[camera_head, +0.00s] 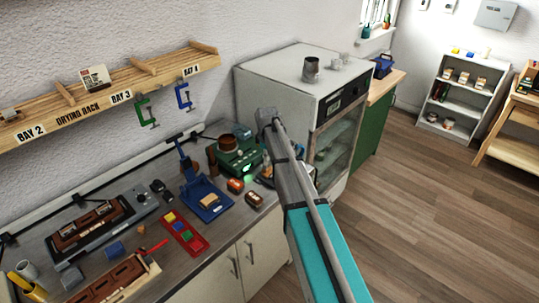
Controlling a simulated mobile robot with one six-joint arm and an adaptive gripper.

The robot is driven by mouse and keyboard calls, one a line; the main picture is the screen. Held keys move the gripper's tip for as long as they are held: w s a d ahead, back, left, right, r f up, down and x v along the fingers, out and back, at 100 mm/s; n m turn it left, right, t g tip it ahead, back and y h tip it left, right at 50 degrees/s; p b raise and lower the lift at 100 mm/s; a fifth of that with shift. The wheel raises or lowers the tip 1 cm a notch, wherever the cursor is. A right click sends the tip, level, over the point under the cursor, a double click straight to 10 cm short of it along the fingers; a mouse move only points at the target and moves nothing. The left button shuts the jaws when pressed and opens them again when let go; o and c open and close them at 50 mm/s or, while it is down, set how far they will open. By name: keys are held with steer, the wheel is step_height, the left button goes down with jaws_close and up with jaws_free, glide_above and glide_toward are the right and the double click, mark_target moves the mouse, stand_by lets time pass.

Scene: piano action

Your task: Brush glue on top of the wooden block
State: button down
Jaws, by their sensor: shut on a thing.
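A small tan wooden block (210,199) sits on the blue base of a blue stand (188,170) on the bench. A brown pot (228,142), perhaps the glue pot, stands on a green box-shaped unit (240,160) behind it, to the right. My grey and teal arm reaches up from the bottom right and bends near the front of the white cabinet. My gripper does not show clearly; my arm hides the area at the bench's right end. Dark parts there are too small to name. I cannot make out a brush or any glue on the block.
Small brown boxes (235,185) lie between the stand and my arm. A red tray (184,233) with coloured pieces lies left of the stand. A white glass-door cabinet (300,85) closes off the bench's right end. A wooden drying rack (110,88) hangs above. The right floor is clear.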

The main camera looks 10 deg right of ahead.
steer(key=shift+w+d, duration=0.6)
steer(key=shift+d, duration=0.35)
steer(key=shift+w+d, duration=0.6)
steer(key=shift+d, duration=0.3)
steer(key=shift+s+a, duration=0.6)
steer(key=shift+a, duration=0.35)
steer(key=shift+s+a, duration=0.6)
steer(key=shift+a, duration=0.3)
step_height(320, 180, up, 7)
steer(key=p, duration=0.7)
steer(key=shift+f, duration=0.1)
steer(key=shift+a+f+g+h+b, duration=0.1)
steer(key=shift+f+g+h+b, duration=0.35)
steer(key=shift+f+b, duration=0.95)
steer(key=shift+a+f+g+h+b, duration=0.1)
steer(key=shift+f+g+h+b, duration=0.3)
steer(key=shift+f+b, duration=1)
